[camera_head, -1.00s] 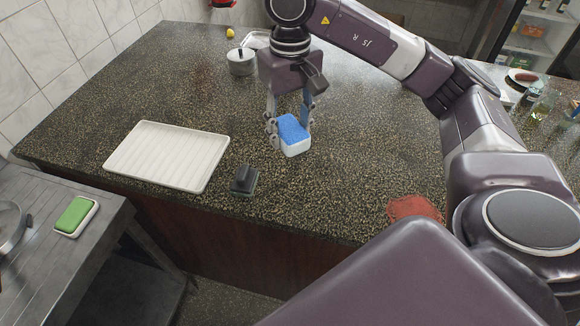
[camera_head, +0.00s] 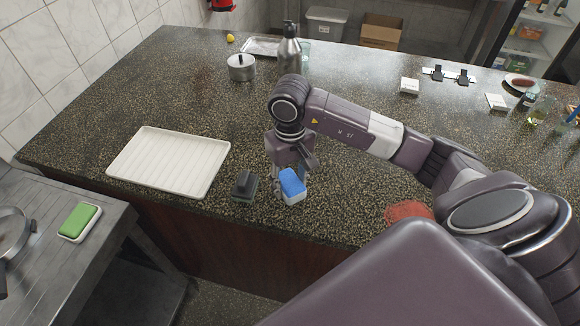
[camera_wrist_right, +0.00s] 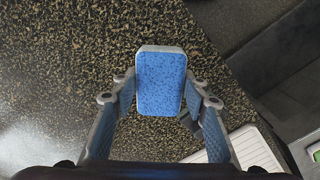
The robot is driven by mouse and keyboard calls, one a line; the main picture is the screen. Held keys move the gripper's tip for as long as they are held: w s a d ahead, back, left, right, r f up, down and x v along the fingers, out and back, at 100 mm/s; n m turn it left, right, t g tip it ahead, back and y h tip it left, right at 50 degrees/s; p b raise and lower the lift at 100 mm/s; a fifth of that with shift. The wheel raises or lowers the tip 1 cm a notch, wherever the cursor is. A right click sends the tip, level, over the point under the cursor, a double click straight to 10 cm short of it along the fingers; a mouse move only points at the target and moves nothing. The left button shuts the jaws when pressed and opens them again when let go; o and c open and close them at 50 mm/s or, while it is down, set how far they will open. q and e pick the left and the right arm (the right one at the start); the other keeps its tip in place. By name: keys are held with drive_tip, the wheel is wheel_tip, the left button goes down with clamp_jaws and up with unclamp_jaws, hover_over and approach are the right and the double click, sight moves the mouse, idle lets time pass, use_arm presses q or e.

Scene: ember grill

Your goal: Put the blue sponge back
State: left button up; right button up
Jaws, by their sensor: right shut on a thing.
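The blue sponge (camera_head: 291,184) has a blue top and a white lower part. In the head view it is at the front part of the speckled counter, just right of a small dark block-like holder (camera_head: 244,186). My right gripper (camera_head: 289,176) is shut on the sponge. In the right wrist view the blue sponge (camera_wrist_right: 160,82) is between the two fingers of my right gripper (camera_wrist_right: 160,95). Whether the sponge touches the counter I cannot tell. My left gripper is not in view.
A white ribbed tray (camera_head: 170,132) lies left on the counter. A green sponge (camera_head: 78,220) in a white dish rests on the metal side table. A pot (camera_head: 241,67) and a steel bottle (camera_head: 289,50) stand at the back. A red cloth-like thing (camera_head: 408,211) lies near the front edge.

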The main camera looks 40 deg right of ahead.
sight(290, 189)
wheel_tip(290, 189, down, 3)
drive_tip(key=shift+f+p, duration=0.2)
drive_tip(key=shift+p, duration=0.35)
drive_tip(key=shift+f, duration=0.25)
drive_tip(key=o, duration=1.2)
drive_tip(key=shift+r, duration=0.15)
drive_tip(key=shift+w+r+b, duration=0.1)
drive_tip(key=shift+r+b, duration=0.15)
drive_tip(key=shift+b, duration=0.05)
wheel_tip(290, 189, up, 10)
drive_tip(key=b, duration=0.3)
drive_tip(key=shift+b, duration=0.35)
drive_tip(key=shift+r, duration=0.65)
